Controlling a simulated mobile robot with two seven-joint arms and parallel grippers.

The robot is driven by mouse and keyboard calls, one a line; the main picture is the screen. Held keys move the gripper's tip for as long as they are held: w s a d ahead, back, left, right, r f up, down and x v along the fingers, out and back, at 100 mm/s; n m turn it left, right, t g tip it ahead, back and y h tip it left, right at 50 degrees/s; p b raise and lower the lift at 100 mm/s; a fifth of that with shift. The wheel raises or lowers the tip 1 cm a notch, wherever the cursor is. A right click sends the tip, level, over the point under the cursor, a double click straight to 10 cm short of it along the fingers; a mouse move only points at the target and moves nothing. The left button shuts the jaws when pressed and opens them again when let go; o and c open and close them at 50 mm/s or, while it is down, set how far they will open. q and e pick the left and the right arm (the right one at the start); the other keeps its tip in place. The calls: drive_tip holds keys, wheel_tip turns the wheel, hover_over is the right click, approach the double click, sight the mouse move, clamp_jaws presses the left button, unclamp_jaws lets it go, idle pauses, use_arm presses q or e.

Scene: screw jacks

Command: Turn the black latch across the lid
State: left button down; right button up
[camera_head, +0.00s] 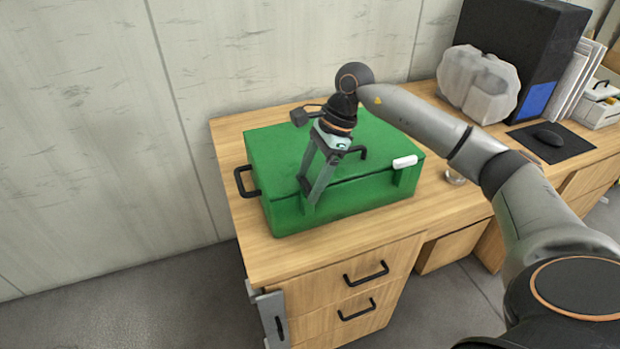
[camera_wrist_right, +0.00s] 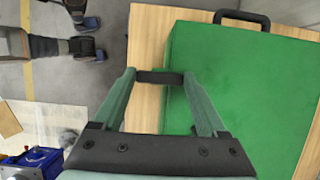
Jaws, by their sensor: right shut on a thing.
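A green case (camera_head: 347,199) with its lid down sits on the wooden desk; its green top also shows in the right wrist view (camera_wrist_right: 245,85). My right gripper (camera_head: 310,194) reaches down at the left part of the case's front edge. In the wrist view its two fingers (camera_wrist_right: 160,78) stand at either end of the black latch (camera_wrist_right: 160,77), shut on it. The latch lies across the case's edge there. In the head view the fingers mostly hide the latch. A white latch (camera_head: 405,162) sits at the right front of the lid. My left gripper is not in view.
The case has a black side handle (camera_head: 246,182). A computer tower (camera_head: 530,50), a wrapped clear bag (camera_head: 477,85) and a mouse (camera_head: 549,137) stand at the back right. A small glass-like item (camera_head: 455,176) is right of the case. The wall is close behind.

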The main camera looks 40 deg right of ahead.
drive_tip(key=o, duration=1.3)
drive_tip(key=shift+r, duration=0.1)
drive_tip(key=v, duration=1.2)
drive_tip(key=shift+r, duration=0.15)
drive_tip(key=shift+d, duration=0.1)
